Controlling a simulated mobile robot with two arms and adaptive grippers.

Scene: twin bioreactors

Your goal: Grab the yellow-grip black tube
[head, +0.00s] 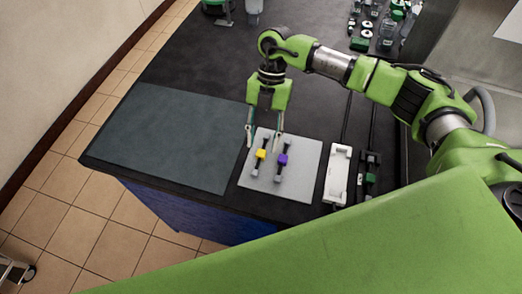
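The black tube with the yellow grip (260,154) lies on a light grey plate (298,191) near the front of the dark bench. A similar black tube with a purple grip (282,160) lies just to its right on the same plate. My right gripper (264,140) points down over the far edge of the plate. Its fingers are spread wide, with nothing seen between them, and the yellow-grip tube is just in front of and below them. How high the fingertips are above the plate cannot be told. My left gripper is not in view.
A white holder (338,175) and dark rails with a green part (370,178) are right of the plate. A dark grey mat (175,135) lies to the left, bare. Small parts and bottles (386,30) stand at the back right. The bench's front edge is close to the plate.

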